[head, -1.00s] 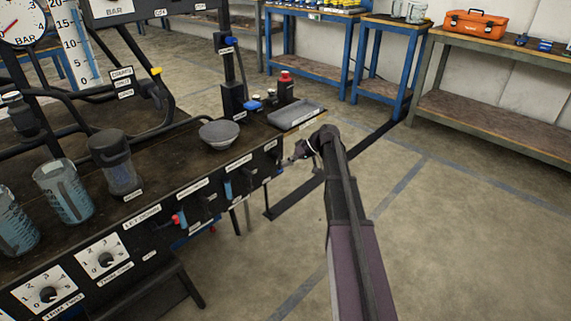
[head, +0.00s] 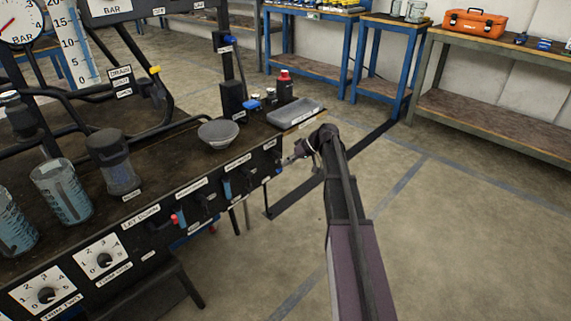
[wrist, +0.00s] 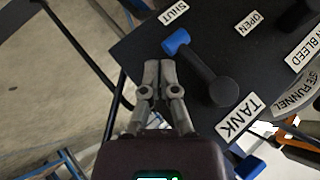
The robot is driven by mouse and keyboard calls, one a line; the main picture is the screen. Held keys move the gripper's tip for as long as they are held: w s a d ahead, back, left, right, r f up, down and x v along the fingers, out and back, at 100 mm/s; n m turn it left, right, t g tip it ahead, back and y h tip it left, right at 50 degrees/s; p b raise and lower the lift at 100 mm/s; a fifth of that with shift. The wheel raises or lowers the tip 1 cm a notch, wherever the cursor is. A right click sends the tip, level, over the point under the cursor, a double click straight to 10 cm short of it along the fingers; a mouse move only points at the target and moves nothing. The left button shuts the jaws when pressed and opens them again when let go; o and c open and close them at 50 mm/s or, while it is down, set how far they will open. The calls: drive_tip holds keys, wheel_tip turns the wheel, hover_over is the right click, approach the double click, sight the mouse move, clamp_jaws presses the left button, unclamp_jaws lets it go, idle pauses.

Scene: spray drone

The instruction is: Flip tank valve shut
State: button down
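The tank valve is a black lever with a blue tip (wrist: 177,42) on the black panel, above the TANK label (wrist: 240,118) in the wrist view. Its round hub (wrist: 222,90) is at the lower right, and the blue tip lies nearer the SHUT label (wrist: 173,12) than the OPEN label (wrist: 248,22). My gripper (wrist: 160,66) has its two fingers together, with nothing seen between them. The fingertips are just below and left of the blue tip; I cannot tell whether they touch it. In the head view my gripper (head: 289,160) is at the right end of the panel.
The bench (head: 165,165) holds a grey bowl (head: 217,133), a grey tray (head: 295,112) and jugs (head: 62,190). More levers line the panel to the left, including a red-tipped one (head: 174,219). Open floor (head: 450,230) lies to the right.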

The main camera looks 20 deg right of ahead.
drive_tip(key=d, duration=1.2)
drive_tip(key=shift+w+d, duration=0.35)
drive_tip(key=s+a+f+m+g+h+p, duration=0.1)
drive_tip(key=s+a+h, duration=0.1)
drive_tip(key=s+a, duration=0.6)
drive_tip(key=s+a+f+m+g+h+p, duration=0.15)
drive_tip(key=s+a, duration=0.35)
drive_tip(key=a, duration=0.5)
drive_tip(key=s+a+r+h+p, duration=0.2)
drive_tip(key=s+a+h+p, duration=0.35)
drive_tip(key=s, duration=0.95)
wheel_tip(320, 180, up, 37)
drive_tip(key=a+p, duration=0.2)
drive_tip(key=p, duration=3.3)
drive_tip(key=shift+w+a+g, duration=0.15)
drive_tip(key=shift+w+g, duration=0.05)
drive_tip(key=shift+g, duration=0.15)
